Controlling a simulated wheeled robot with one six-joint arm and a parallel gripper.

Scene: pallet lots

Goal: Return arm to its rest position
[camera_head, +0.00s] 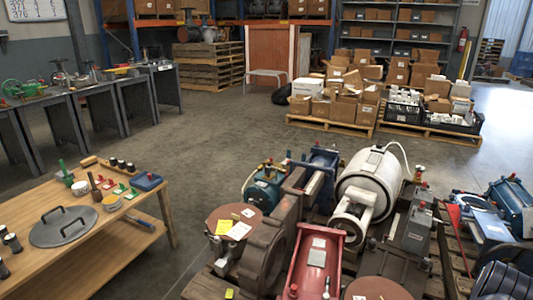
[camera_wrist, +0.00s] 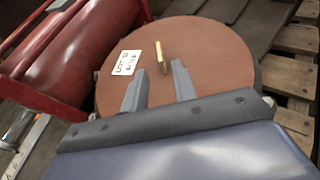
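My gripper (camera_wrist: 158,70) shows in the wrist view with its two grey fingers apart and nothing held between them. The fingers point over a round brown disc (camera_wrist: 215,55), which bears a white label with writing (camera_wrist: 126,62). A small upright yellowish piece (camera_wrist: 160,56) shows just beyond the gap between the fingertips; whether it touches them cannot be told. A brown disc also shows at the bottom edge of the head view (camera_head: 378,289). My arm and gripper do not show clearly in the head view.
A red machine (camera_wrist: 65,55) lies left of the disc. Pallets crowded with machines, including a white tank (camera_head: 368,180), fill the lower right. A wooden table (camera_head: 110,240) with a pan lid and small items stands at left. Boxes on a pallet (camera_head: 340,125) stand behind. The middle floor is clear.

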